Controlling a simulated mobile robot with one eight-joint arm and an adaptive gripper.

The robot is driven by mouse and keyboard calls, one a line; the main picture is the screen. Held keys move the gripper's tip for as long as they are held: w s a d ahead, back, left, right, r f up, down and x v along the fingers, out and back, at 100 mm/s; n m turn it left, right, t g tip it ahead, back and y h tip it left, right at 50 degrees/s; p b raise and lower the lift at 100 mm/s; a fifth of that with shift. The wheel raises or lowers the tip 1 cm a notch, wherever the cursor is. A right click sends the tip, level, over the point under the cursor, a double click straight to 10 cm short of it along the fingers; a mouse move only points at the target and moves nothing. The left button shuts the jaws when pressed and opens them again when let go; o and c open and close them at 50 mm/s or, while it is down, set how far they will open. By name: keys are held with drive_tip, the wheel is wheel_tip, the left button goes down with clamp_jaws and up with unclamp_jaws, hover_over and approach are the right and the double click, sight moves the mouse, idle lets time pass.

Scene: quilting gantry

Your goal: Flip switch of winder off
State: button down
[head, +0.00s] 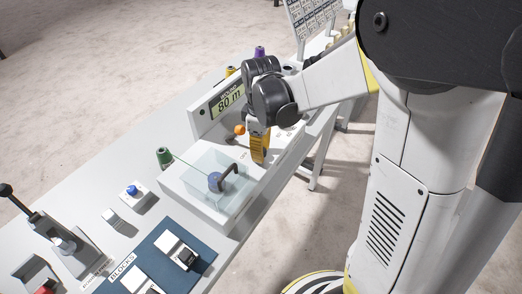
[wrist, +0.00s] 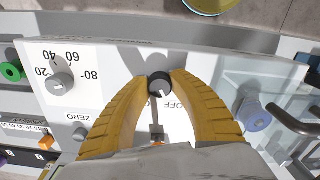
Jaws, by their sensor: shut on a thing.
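The winder is a pale box with a display reading 80 m (head: 228,101) in the head view. The winder's switch is a short lever with a black round tip (wrist: 160,85) in the wrist view, with the letters OFF (wrist: 176,106) printed beside it. My gripper (wrist: 160,80) has its two yellow fingers shut on the black tip, one on each side. In the head view my gripper (head: 259,157) points down over the winder's panel and hides the switch. A clear cover with a dark handle (head: 229,172) stands over a blue bobbin (head: 214,181).
A dial marked 20 to 80 (wrist: 62,83) sits left of the switch in the wrist view, above the word ZERO.

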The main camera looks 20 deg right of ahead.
drive_tip(key=c, duration=1.1)
unclamp_jaws()
wheel_tip(320, 180, up, 12)
drive_tip(key=s+m+t, duration=0.7)
drive_tip(key=s+m, duration=0.3)
drive_tip(key=s, duration=0.2)
drive_tip(key=shift+s, duration=0.4)
